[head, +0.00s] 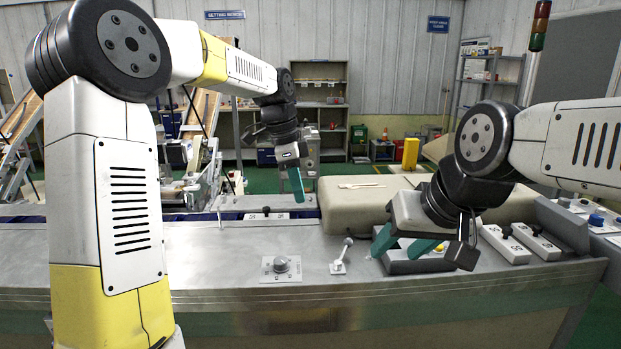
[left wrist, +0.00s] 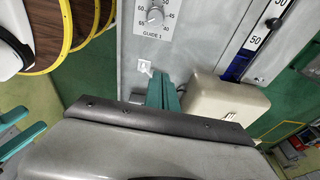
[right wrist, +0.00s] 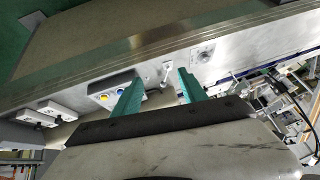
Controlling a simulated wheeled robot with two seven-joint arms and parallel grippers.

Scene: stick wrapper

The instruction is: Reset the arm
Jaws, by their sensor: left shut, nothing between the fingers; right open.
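My left gripper (head: 296,184) hangs in the air above the far part of the machine, left of the beige cushioned block. Its green fingers are shut with nothing between them; they also show together in the left wrist view (left wrist: 162,92). My right gripper (head: 404,246) is low over the front right of the metal counter, beside the small lever. Its two green fingers are apart and empty, and they stand wide apart in the right wrist view (right wrist: 160,92).
The metal counter (head: 220,250) carries a round dial (head: 281,266), a small lever (head: 341,256) and a grey button box (head: 400,262). A beige block (head: 350,205) with thin pale sticks (head: 361,186) on it stands behind. Switch boxes (head: 506,243) sit at the right. Shelves stand at the back.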

